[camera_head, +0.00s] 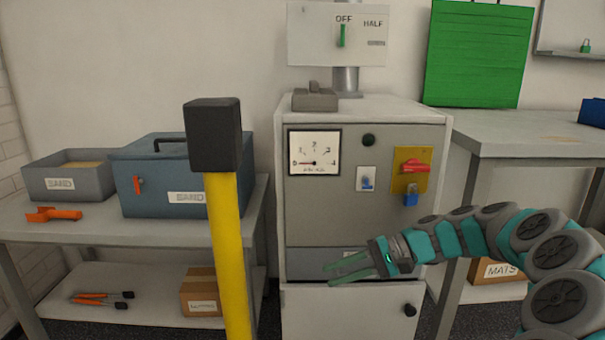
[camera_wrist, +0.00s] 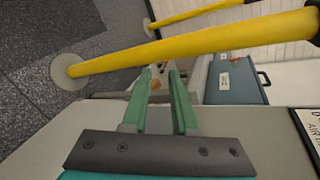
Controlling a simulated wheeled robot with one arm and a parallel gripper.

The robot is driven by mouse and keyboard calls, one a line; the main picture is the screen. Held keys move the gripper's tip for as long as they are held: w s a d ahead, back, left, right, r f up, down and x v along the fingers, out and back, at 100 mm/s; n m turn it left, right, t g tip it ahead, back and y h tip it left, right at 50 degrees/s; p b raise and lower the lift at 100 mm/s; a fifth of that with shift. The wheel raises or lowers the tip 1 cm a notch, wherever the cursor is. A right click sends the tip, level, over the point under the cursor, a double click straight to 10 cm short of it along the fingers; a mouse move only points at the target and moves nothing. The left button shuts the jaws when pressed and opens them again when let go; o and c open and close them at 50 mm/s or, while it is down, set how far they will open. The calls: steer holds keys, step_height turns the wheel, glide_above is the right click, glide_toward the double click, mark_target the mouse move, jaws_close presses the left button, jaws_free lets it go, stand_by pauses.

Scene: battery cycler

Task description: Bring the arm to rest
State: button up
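My arm reaches in from the right in the head view, its teal and grey links curving toward the front of the grey cabinet (camera_head: 300,215). My gripper (camera_head: 330,275) points left in front of the cabinet's lower part. Its two green fingers are apart with nothing between them. In the wrist view my gripper (camera_wrist: 162,85) also shows spread fingers and an empty gap. The cabinet carries a dial gauge (camera_head: 315,152), a red switch handle (camera_head: 414,166) on a yellow plate and a blue padlock (camera_head: 410,199).
A yellow post (camera_head: 228,260) with a black top stands left of my gripper, and its round base (camera_wrist: 68,71) shows in the wrist view. A left table holds a blue box (camera_head: 165,180) and a sand bin (camera_head: 68,178). A right table (camera_head: 520,140) stands behind my arm.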

steer(key=s+a+n+g+h, duration=0.1)
steer(key=s+a+n+h, duration=0.15)
steer(key=s, duration=0.75)
steer(key=s+a+n+g+h, duration=0.1)
steer(key=s+a+n+h, duration=0.2)
steer(key=s, duration=0.6)
steer(key=s+d+f+h, duration=0.2)
steer(key=s+d+h, duration=0.2)
steer(key=s+d, duration=0.2)
steer(key=s+d+f+h+p, duration=0.1)
steer(key=s+d+f+h, duration=0.2)
steer(key=s+d, duration=0.3)
steer(key=s+h, duration=0.1)
steer(key=s, duration=0.4)
steer(key=shift+d+m+p, duration=0.2)
steer(key=shift+m+p, duration=0.1)
steer(key=shift+m, duration=0.05)
steer(key=shift+s+f, duration=0.1)
